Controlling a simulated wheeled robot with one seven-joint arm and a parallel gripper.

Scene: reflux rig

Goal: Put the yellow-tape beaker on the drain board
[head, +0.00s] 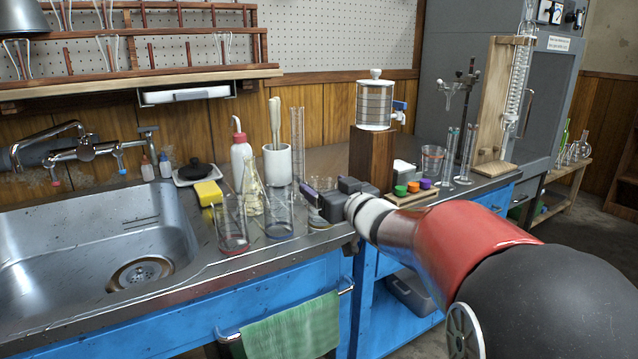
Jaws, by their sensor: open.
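I cannot make out yellow tape on any beaker. A clear glass vessel (318,219) on the counter edge is partly hidden by my gripper (318,195), and its tape colour cannot be told. My gripper is open, low over the counter at that vessel, with its fingers toward the left; no grip on it shows. A beaker with a red band (232,226) and one with a blue band (279,216) stand upright to the left. The steel surface around the sink (130,208) is visible; I cannot tell for certain which part is the drain board.
A conical flask (252,192), wash bottle (241,152), white pot (277,165) and tall cylinder (298,140) stand close behind the beakers. A yellow sponge (208,192) lies by the sink. A wooden block (371,157) and coloured stoppers (413,187) are right of my gripper.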

